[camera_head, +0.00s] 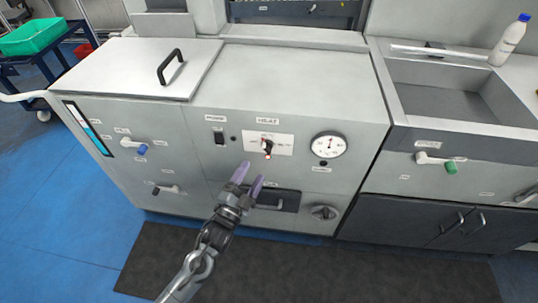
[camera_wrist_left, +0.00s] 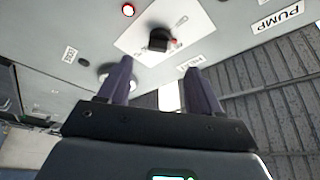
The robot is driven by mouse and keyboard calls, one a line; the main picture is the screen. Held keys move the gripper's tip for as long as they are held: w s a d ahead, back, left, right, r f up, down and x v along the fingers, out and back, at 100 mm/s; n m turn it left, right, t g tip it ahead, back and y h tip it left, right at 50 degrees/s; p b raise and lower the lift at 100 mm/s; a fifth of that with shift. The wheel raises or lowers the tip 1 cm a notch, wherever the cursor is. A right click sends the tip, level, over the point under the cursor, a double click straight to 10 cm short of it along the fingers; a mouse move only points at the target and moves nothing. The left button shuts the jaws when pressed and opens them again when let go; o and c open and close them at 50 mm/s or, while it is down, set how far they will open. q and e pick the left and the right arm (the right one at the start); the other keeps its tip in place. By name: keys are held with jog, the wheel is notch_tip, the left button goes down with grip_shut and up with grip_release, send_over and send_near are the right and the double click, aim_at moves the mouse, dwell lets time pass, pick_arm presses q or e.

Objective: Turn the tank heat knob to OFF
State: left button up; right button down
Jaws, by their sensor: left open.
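The heat knob (camera_head: 267,145) is a small dark knob with a red mark, on a white plate (camera_head: 280,142) below the HEAT label (camera_head: 267,120) on the grey tank front. It also shows as a black knob (camera_wrist_left: 159,40) in the wrist view, ahead of the fingertips and between their lines. A lit red lamp (camera_head: 268,157) sits by the plate. My left gripper (camera_head: 251,173), with two purple fingers, is open and empty, below and slightly left of the knob, apart from it. The exact knob setting is too small to read. My right gripper is not in view.
A round dial gauge (camera_head: 329,145) is right of the knob, and a black switch (camera_head: 219,137) is left. A dark recessed handle (camera_head: 274,201) and a rotary knob (camera_head: 324,213) are below. A blue-handled valve (camera_head: 141,149) sticks out at left, a green-handled one (camera_head: 450,167) at right.

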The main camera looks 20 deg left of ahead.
aim_at(267, 147)
pick_arm(q)
jog(key=b+x, duration=0.3)
jog(key=x, duration=0.5)
jog(key=shift+w+d, duration=0.15)
jog(key=shift+w, duration=0.25)
jog(key=c, duration=1)
jog(key=shift+r, duration=0.1)
